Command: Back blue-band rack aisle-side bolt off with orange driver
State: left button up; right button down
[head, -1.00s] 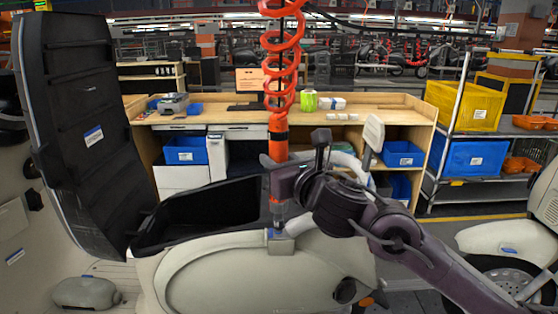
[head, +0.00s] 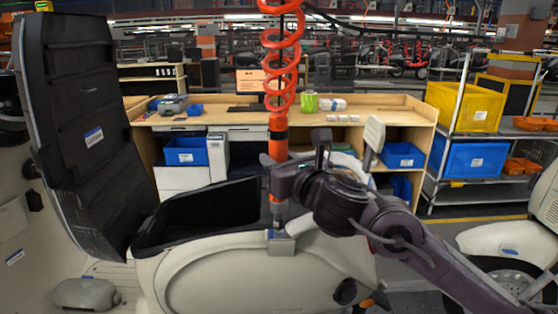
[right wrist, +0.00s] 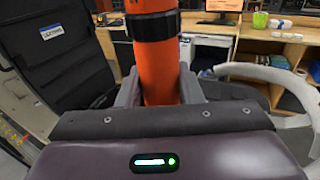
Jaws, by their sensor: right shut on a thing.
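The orange driver (head: 278,148) hangs upright from a red coiled hose. My right gripper (head: 279,184) is shut around its body. The right wrist view shows the orange driver body (right wrist: 160,65) between the two grey fingers (right wrist: 160,92). The driver's grey lower end (head: 277,212) points down at a small grey bracket (head: 282,246) on the scooter's cream side. A little blue shows beside the tip, likely the blue band. The bolt is hidden under the tip, and contact cannot be told. My left gripper is not in view.
The cream scooter body (head: 230,280) has an open black storage well (head: 205,215) and a raised black seat (head: 85,130). A wooden workbench (head: 385,115) stands behind. A wheeled rack with yellow (head: 465,107) and blue bins is at right, near another scooter.

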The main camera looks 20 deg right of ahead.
aim_at(283, 132)
jog(key=shift+r+p, duration=0.3)
jog(key=shift+r, duration=0.25)
jog(key=shift+r+p, duration=2.2)
jog(key=shift+r, duration=0.55)
jog(key=shift+f, duration=0.15)
